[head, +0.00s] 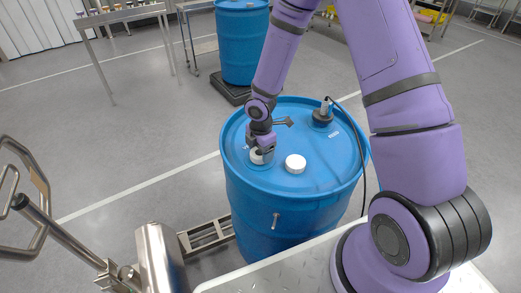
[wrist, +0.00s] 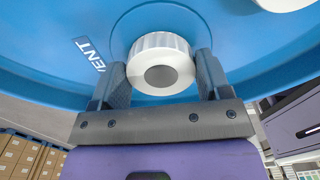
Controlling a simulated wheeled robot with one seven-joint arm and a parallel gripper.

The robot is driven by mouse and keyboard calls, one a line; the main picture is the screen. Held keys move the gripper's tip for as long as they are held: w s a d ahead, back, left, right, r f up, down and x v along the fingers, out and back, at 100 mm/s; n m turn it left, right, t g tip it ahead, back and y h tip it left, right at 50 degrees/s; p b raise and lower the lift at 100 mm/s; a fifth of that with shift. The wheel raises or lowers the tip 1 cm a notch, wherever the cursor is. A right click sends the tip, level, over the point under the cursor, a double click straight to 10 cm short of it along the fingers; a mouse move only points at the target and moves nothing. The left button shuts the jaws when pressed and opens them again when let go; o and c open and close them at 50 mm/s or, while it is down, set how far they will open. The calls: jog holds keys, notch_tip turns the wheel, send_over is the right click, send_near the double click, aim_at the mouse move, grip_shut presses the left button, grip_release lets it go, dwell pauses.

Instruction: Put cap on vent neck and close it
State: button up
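The blue drum (head: 262,205) stands upright in front of me. My gripper (head: 261,150) points down at the left of its lid. In the wrist view, my gripper (wrist: 162,82) has one finger on each side of a white ribbed cap (wrist: 162,42), close against it. The cap has a grey round centre and lies over a round recess in the lid, beside the printed word VENT (wrist: 90,54). The white cap also shows under my gripper in the head view (head: 257,157). The vent neck is hidden beneath it, so I cannot tell how it is seated.
A second white cap (head: 295,163) is on the lid, right of my gripper. A black fitting (head: 322,117) with a cable stands at the lid's back right. Another blue drum (head: 242,45) is behind. A metal-handled cart (head: 160,262) is at lower left.

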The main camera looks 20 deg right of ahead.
jog(key=shift+w, duration=0.1)
jog(key=c, duration=0.5)
jog(key=shift+o, duration=0.2)
jog(key=m, duration=0.4)
jog(key=shift+m, duration=0.6)
jog(key=m, duration=0.2)
jog(key=shift+a+r+m, duration=0.1)
jog(key=shift+m, duration=1.5)
jog(key=m, duration=0.2)
jog(key=shift+m, duration=1.5)
